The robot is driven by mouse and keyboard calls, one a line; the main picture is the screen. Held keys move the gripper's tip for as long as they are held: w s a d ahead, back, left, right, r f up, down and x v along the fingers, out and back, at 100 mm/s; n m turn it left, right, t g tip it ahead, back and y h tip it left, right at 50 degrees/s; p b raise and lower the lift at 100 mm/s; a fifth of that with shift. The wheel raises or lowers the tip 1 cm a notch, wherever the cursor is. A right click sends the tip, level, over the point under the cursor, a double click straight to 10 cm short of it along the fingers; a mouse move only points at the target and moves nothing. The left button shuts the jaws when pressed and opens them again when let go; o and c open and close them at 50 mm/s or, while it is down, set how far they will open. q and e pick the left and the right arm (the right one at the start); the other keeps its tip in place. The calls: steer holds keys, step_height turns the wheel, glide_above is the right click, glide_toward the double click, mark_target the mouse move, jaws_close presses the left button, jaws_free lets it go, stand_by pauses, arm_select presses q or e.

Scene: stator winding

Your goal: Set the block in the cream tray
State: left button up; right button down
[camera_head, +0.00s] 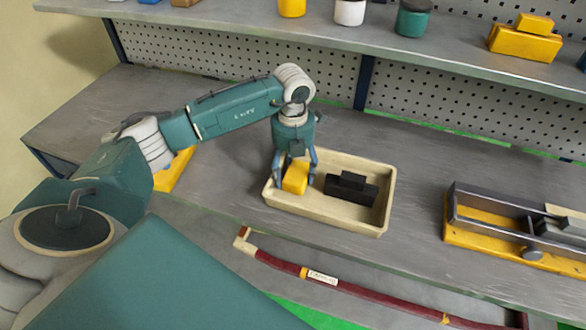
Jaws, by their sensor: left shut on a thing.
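My left gripper (295,167) points down over the left part of the cream tray (355,225). It is shut on a yellow block (295,178), with a finger on each side of it. The block is within the tray's outline, near its left wall. I cannot tell whether it touches the tray floor. A black stepped block (350,188) lies in the tray, to the right of the yellow one. My right gripper is not in view.
A yellow-based metal fixture (500,240) stands on the bench at right. A dark red bar (345,285) runs along the front. A yellow item (172,172) lies partly behind my left arm. A shelf (250,28) with jars and blocks overhangs the back.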

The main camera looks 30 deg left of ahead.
mark_target(293, 171)
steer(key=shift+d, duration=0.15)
arm_select(q)
steer(key=shift+f, duration=0.15)
steer(key=o, duration=1)
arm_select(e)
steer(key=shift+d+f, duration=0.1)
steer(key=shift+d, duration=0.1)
arm_select(q)
steer(key=shift+r, duration=0.3)
steer(key=shift+r+b, duration=1.55)
steer(key=shift+r, duration=4.35)
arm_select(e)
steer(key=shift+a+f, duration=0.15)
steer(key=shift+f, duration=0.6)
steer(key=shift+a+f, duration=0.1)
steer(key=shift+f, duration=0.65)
arm_select(q)
steer(key=shift+f, duration=0.1)
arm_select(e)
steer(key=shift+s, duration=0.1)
